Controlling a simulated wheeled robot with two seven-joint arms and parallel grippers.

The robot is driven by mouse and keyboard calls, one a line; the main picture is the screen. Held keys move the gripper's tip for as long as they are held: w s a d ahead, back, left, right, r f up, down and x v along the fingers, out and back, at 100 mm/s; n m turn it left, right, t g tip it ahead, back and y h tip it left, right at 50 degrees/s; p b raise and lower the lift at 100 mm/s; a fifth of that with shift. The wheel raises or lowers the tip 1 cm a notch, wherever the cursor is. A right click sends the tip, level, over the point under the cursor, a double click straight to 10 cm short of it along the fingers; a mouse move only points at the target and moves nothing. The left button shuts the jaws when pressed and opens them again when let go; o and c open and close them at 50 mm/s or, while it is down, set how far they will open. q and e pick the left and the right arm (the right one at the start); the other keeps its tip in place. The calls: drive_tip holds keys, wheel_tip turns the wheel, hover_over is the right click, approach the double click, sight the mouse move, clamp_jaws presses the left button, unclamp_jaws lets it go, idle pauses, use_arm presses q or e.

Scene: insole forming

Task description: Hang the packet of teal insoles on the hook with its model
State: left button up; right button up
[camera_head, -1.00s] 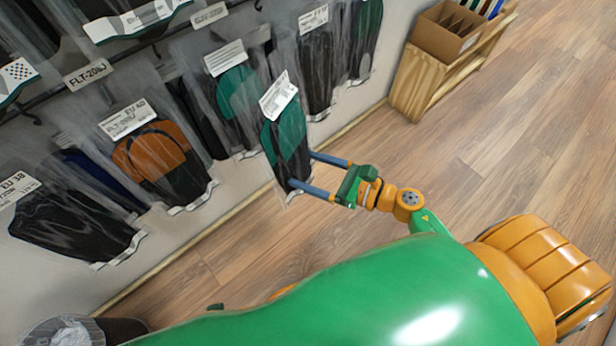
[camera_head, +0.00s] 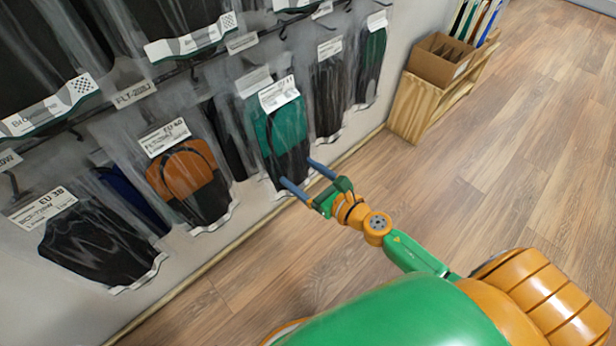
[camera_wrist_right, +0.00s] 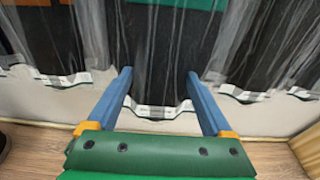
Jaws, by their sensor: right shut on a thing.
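The packet of teal insoles (camera_head: 277,128) is a clear bag with teal and black insoles and a white label at its top. My right gripper (camera_head: 299,173) is shut on its lower part, one blue finger on each side. The packet is roughly upright against the rack, in front of another packet whose white label (camera_head: 254,82) shows to its left. I cannot tell whether its top is on a hook. In the right wrist view, the packet's lower end (camera_wrist_right: 158,108) lies between the fingers. My left gripper is not in view.
An orange-and-black packet (camera_head: 186,175) hangs to the left, a black packet (camera_head: 328,95) to the right. Further packets hang above and at the sides. A cardboard box (camera_head: 440,60) sits on a wooden shelf at right. The wooden floor is clear.

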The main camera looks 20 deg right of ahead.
drive_tip(key=shift+r+x, duration=0.1)
drive_tip(key=shift+x, duration=0.95)
drive_tip(key=shift+r+x, duration=0.15)
drive_tip(key=shift+x, duration=0.95)
drive_tip(key=shift+w+a+f, duration=0.15)
drive_tip(key=shift+w+f, duration=0.05)
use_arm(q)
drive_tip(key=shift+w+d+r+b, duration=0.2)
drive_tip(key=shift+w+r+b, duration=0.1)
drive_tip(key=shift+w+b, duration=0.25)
use_arm(e)
drive_tip(key=shift+w+a+f, duration=0.15)
drive_tip(key=shift+w+f, duration=0.15)
drive_tip(key=shift+w, duration=0.2)
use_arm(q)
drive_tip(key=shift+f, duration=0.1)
use_arm(e)
drive_tip(key=shift+f, duration=0.1)
drive_tip(key=o, duration=1.2)
